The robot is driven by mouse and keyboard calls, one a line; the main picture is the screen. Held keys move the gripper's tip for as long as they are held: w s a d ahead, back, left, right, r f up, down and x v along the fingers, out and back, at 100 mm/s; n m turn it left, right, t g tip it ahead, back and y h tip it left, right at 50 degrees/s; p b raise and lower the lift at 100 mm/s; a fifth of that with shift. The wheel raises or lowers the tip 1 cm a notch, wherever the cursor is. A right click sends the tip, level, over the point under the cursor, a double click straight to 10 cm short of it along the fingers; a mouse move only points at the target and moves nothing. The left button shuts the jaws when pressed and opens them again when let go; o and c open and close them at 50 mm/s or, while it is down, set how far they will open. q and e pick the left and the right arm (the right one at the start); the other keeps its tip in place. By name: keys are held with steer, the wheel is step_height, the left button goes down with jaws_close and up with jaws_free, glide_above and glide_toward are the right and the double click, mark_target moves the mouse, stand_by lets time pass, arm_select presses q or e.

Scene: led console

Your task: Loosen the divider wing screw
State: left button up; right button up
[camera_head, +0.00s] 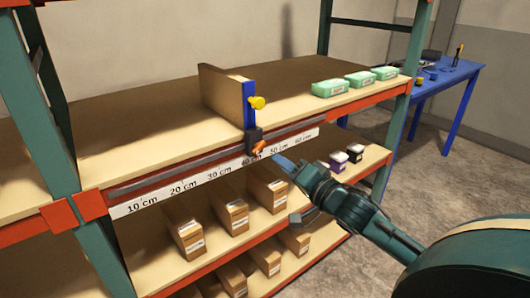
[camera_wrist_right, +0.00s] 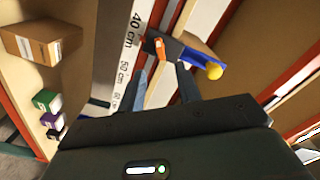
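The orange divider wing screw (camera_head: 259,147) sits on a dark clamp block (camera_head: 253,136) at the shelf's front edge, near the 40–50 cm marks. The block is at the foot of the upright wooden divider (camera_head: 222,92), which has a blue front post (camera_head: 249,100) and a yellow knob (camera_head: 257,102). My right gripper (camera_head: 289,190) is in front of the shelf, below and right of the screw, apart from it. In the right wrist view the gripper (camera_wrist_right: 162,78) is open and empty, with the wing screw (camera_wrist_right: 160,48) beyond the gap between its fingers. My left gripper is out of view.
A white ruler strip (camera_head: 210,178) and a grey rail (camera_head: 190,173) run along the shelf edge. Green boxes (camera_head: 330,88) stand on the shelf at right. Brown cartons (camera_head: 231,213) and small dark boxes (camera_head: 338,161) stand below. A blue table (camera_head: 457,82) is at the back right.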

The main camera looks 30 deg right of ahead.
mark_target(260, 149)
steer(key=w, duration=0.8)
steer(key=shift+w+a, duration=0.15)
steer(key=shift+a, duration=0.2)
steer(key=shift+c, duration=0.4)
jaws_close()
